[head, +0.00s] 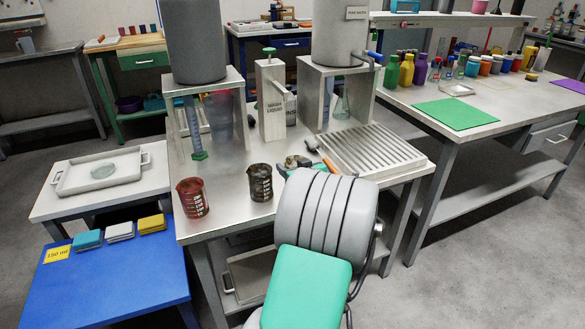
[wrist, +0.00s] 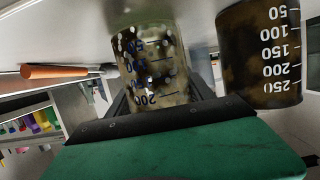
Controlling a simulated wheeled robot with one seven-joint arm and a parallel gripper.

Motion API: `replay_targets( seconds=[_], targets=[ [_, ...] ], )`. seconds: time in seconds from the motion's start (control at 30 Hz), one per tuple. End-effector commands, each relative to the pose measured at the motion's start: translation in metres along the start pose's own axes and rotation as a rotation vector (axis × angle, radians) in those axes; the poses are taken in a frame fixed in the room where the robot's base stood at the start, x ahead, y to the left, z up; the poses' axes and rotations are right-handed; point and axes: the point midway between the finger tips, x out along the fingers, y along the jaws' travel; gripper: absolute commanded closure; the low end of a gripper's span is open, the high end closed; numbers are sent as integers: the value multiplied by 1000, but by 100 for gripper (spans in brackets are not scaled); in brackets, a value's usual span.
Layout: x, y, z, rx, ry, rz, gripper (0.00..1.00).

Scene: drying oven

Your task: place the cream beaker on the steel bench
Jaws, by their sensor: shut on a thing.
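My gripper (wrist: 165,95) is shut on a cream beaker (wrist: 155,62) with dark blotches and printed marks, which looks upside down in the tilted wrist view. In the head view my arm hides the gripper and most of this beaker; a pale, blotched part (head: 294,161) shows behind the arm. The beaker is over or on the steel bench (head: 228,208); I cannot tell whether its base touches the top. A dark brown beaker (head: 260,183) stands on the bench just left of it and also shows in the wrist view (wrist: 262,58).
A red beaker (head: 192,198) stands near the bench's front left. A ribbed steel rack (head: 372,150) lies right of my arm, with an orange-handled tool (wrist: 55,71) nearby.

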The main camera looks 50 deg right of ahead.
Motion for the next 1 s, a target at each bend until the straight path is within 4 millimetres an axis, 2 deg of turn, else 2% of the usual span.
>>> replay_targets(
  seconds=[0.23, 0.27, 0.5, 0.73, 0.83, 1.0],
  targets=[
    [1, 0, 4, 0, 0, 0, 79],
    [1, 0, 3, 0, 0, 0, 38],
    [0, 0, 2, 1, -1, 0, 18],
    [0, 0, 2, 1, -1, 0, 18],
    [-2, 0, -5, 1, 0, 0, 18],
    [-36, 2, -3, 2, 0, 6, 18]
  ],
)
